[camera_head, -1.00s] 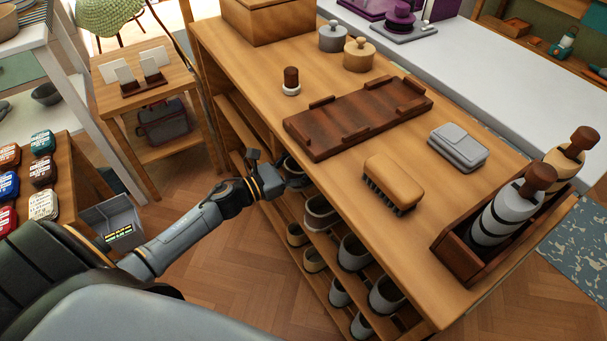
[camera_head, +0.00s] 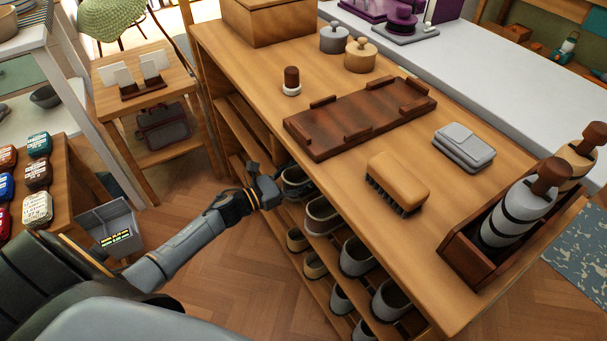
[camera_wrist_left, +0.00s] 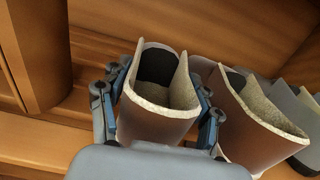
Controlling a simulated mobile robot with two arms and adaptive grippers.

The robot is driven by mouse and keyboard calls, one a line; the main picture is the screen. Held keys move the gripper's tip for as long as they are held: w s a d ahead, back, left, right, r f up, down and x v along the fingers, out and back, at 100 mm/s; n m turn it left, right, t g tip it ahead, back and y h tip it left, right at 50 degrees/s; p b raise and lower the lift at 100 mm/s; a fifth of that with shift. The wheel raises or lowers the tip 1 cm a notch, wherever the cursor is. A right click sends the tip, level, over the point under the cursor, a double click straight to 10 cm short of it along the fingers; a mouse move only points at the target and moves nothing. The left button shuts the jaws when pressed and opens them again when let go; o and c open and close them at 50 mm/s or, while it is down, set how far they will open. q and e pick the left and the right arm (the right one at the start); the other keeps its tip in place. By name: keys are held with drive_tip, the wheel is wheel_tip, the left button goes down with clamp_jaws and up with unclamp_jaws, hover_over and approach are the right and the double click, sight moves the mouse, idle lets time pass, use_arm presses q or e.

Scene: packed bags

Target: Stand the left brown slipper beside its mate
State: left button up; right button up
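The left brown slipper (camera_wrist_left: 158,122), with a pale fuzzy lining and dark inside, stands between the two fingers of my left gripper (camera_wrist_left: 160,88). A finger rests against each side of it. Its mate (camera_wrist_left: 262,125) is just to the right in the left wrist view, on the same wooden shelf, with a small gap at most. In the head view my left gripper (camera_head: 280,182) reaches into the upper shelf of the rack, at the slipper (camera_head: 297,184); its fingertips are partly hidden there. My right gripper is not in view.
Grey footwear (camera_wrist_left: 292,98) stands to the right of the mate. More shoes (camera_head: 356,256) fill the rack's lower levels. The counter top (camera_head: 330,185) overhangs the shelves. A wooden upright (camera_wrist_left: 38,55) stands at the left in the wrist view. A grey bin (camera_head: 112,228) is on the floor.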

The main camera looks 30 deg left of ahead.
use_arm(q)
drive_tip(key=o, duration=0.3)
drive_tip(key=shift+o, duration=0.3)
